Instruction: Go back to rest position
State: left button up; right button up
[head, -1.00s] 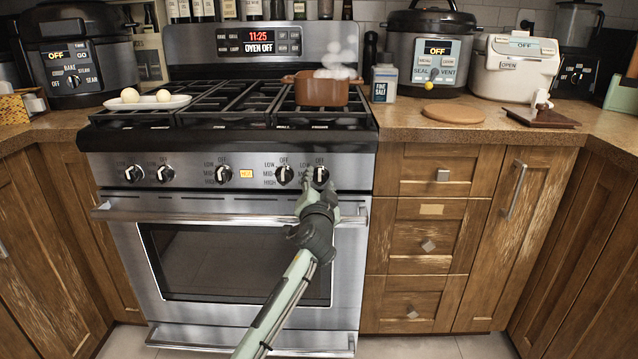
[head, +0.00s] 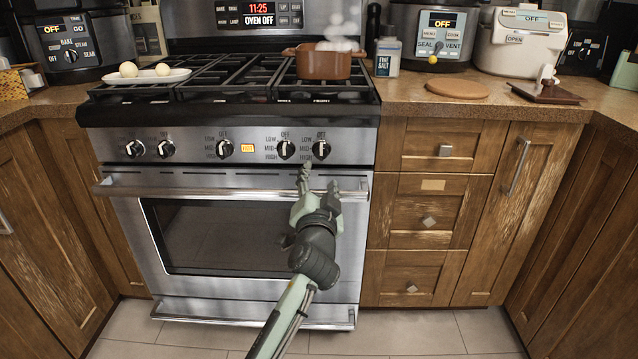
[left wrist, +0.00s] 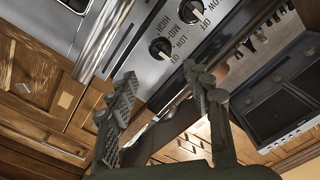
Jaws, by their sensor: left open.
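My left gripper (head: 319,180) is in front of the stove, just below the rightmost knob (head: 321,149). Its fingers are apart, with nothing between them, and it is clear of the knob. In the left wrist view the open fingers (left wrist: 160,80) point toward the stove's control panel, which looks tilted, with a knob (left wrist: 161,48) beyond them. My right gripper is in neither view.
A steaming brown pot (head: 323,64) stands on the right back of the stove (head: 225,240). The oven handle (head: 190,190) runs just behind my left gripper. A white plate (head: 150,78) with eggs sits at left. The floor (head: 420,335) in front is clear.

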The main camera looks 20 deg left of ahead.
pick_arm(q)
jog(key=shift+s+d, duration=0.15)
jog(key=shift+s, duration=0.35)
jog(key=shift+f, duration=0.1)
jog(key=s+a+f+n+g, duration=0.1)
jog(key=s+a+f+g, duration=0.15)
jog(key=s+f, duration=0.4)
jog(key=s+a+f+n+g+h, duration=0.1)
jog(key=s+a+f+g, duration=0.2)
jog(key=f, duration=0.7)
jog(key=s+a+f+g, duration=0.1)
jog(key=s+f+g, duration=0.2)
jog(key=s+f, duration=0.4)
jog(key=s+f+g+h, duration=0.1)
jog(key=s+f+g, duration=0.2)
jog(key=s+f, duration=0.3)
jog(key=s+f+n+g+h, duration=0.1)
jog(key=s+f+g, duration=0.2)
jog(key=s, duration=0.9)
notch_tip(320, 180, down, 3)
jog(key=shift+a+f+h, duration=0.1)
jog(key=shift+a+h, duration=0.2)
jog(key=shift+a, duration=0.15)
